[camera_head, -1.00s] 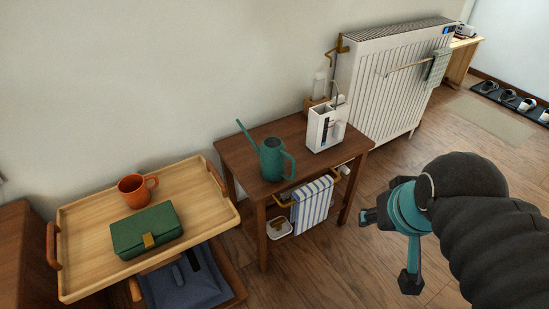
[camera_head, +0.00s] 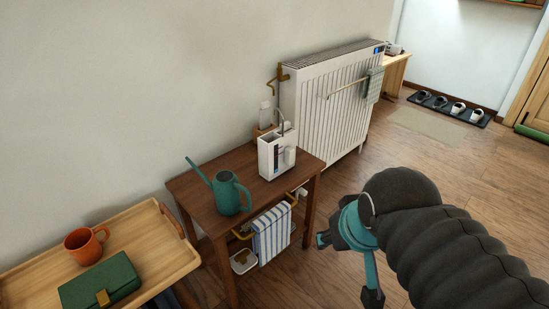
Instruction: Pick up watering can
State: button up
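The green watering can (camera_head: 229,193) stands upright on a small dark wooden table (camera_head: 200,204), its spout pointing up to the left and its handle to the right. My gripper (camera_head: 348,272) is at the lower right, in front of and to the right of the table, above the floor. It is apart from the can. Its fingers are spread apart with nothing seen between them.
A white holder (camera_head: 276,156) stands behind the can on the table. A striped towel (camera_head: 271,236) hangs at the table's front. A wooden tray (camera_head: 150,236) with an orange mug (camera_head: 85,246) and green purse (camera_head: 99,282) is at left. A white radiator (camera_head: 330,103) stands behind.

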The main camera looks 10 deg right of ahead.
aim_at(225, 187)
jog(key=u, duration=0.15)
jog(key=k, duration=0.5)
jog(key=u, duration=0.6)
jog(key=k, duration=0.75)
jog(key=z, duration=0.05)
jog(key=i, duration=0.55)
jog(key=u, duration=0.45)
